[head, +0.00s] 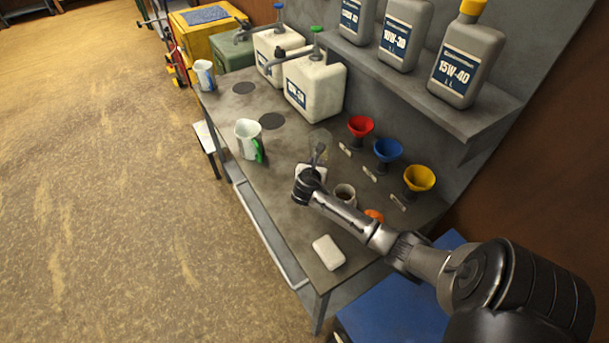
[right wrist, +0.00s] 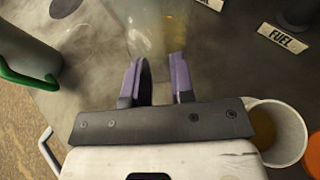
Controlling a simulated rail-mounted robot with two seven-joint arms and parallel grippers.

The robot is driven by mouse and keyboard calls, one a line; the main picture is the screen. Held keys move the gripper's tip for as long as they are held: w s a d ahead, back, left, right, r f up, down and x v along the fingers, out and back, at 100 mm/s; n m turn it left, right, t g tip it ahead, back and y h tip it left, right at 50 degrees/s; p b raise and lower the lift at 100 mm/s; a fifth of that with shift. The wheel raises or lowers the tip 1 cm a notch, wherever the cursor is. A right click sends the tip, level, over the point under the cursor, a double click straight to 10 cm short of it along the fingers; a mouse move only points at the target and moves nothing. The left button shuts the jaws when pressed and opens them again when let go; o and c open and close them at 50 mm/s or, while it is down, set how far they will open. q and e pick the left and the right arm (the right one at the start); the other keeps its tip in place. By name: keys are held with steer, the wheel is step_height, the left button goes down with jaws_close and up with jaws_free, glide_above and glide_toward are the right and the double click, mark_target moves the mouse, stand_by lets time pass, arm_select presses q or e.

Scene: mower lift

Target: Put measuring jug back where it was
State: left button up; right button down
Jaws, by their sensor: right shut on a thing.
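A clear, faintly yellowish vessel, which looks like the measuring jug (head: 320,137), is at the bench's middle, in front of the red funnel. It is hard to make out against the grey top. My right gripper (head: 318,154) is shut on its near side. In the right wrist view the jug (right wrist: 160,28) shows between and beyond the purple fingertips of my right gripper (right wrist: 160,62). Its base is hidden, so I cannot tell whether it touches the bench. My left gripper is not in view.
The bench (head: 290,225) also holds a green-handled jug (head: 247,138), a blue-handled jug (head: 205,74), a mug (head: 345,193) and a white block (head: 328,252). Red (head: 360,126), blue (head: 388,150) and yellow (head: 419,178) funnels line the back. Oil bottles (head: 466,60) stand on the shelf above.

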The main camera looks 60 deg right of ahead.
steer(key=w, duration=0.1)
steer(key=w+f, duration=0.1)
steer(key=w+f+b, duration=0.1)
steer(key=w, duration=0.1)
steer(key=shift+a+f, duration=0.2)
steer(key=shift+a, duration=0.1)
steer(key=shift+f+b, duration=0.5)
steer(key=shift+f, duration=1.5)
steer(key=shift+f, duration=0.1)
steer(key=c, duration=1)
jaws_free()
